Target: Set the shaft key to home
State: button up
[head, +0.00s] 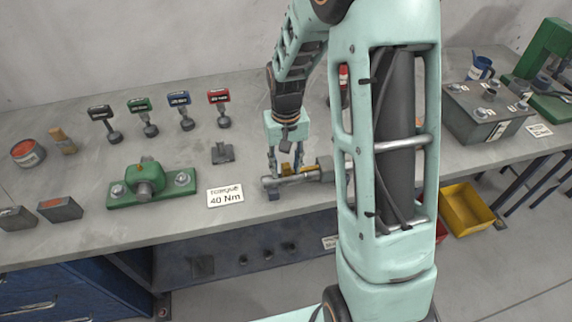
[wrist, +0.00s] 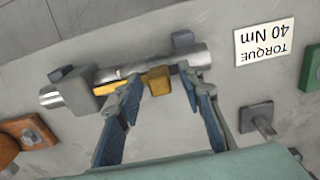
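A silver shaft (head: 302,177) lies level near the front of the bench and also shows in the wrist view (wrist: 198,56). A grey block (wrist: 76,92) sits around or against it toward the left in the wrist view. A yellow piece (wrist: 156,81), which looks like the shaft key, lies along the shaft's near side. My gripper (wrist: 160,82) is open, its two blue fingers on either side of the yellow piece. A gap shows at the right finger; contact at the left finger cannot be told. My arm hides the shaft's right end in the head view.
A "Torque 40 Nm" card (head: 226,195) lies left of the shaft. A green fixture (head: 150,185) and several coloured-label tools (head: 179,110) stand farther left. A grey box (head: 485,112) is at right. A yellow bin (head: 466,208) sits below the bench.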

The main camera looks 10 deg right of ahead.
aim_at(302, 172)
grip_shut()
jog(key=shift+d, duration=0.1)
dwell(0.3)
jog(key=shift+d, duration=2.25)
grip_release()
jog(key=shift+d, duration=0.15)
jog(key=shift+r, duration=0.1)
